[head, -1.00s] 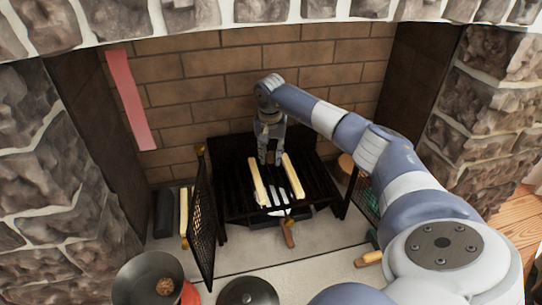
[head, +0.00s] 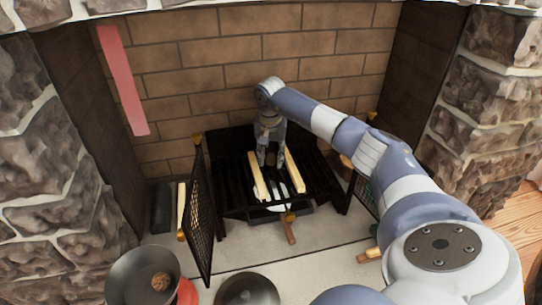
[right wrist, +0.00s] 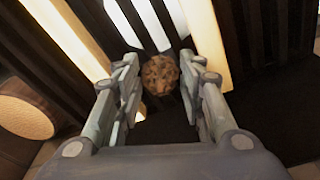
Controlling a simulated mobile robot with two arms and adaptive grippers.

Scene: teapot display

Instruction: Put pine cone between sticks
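Two pale sticks lie on the dark grate (head: 320,185) in the fireplace, the left stick (head: 257,176) and the right stick (head: 294,171), with a gap between them. A brown pine cone (right wrist: 160,74) sits between the sticks at their far end, seen in the right wrist view. My right gripper (head: 270,163) points down over the grate there. Its fingers (right wrist: 160,62) stand on either side of the pine cone, with small gaps showing. Another pine cone (head: 161,281) lies in a dark pan (head: 125,277) at the bottom left. My left gripper is out of view.
Mesh screen doors stand open, the left one (head: 199,220) near the grate. A wood-handled tool (head: 289,230) sticks out in front below the grate. A dark round lid or pan (head: 246,292) is at the bottom. Brick and stone walls enclose the fireplace.

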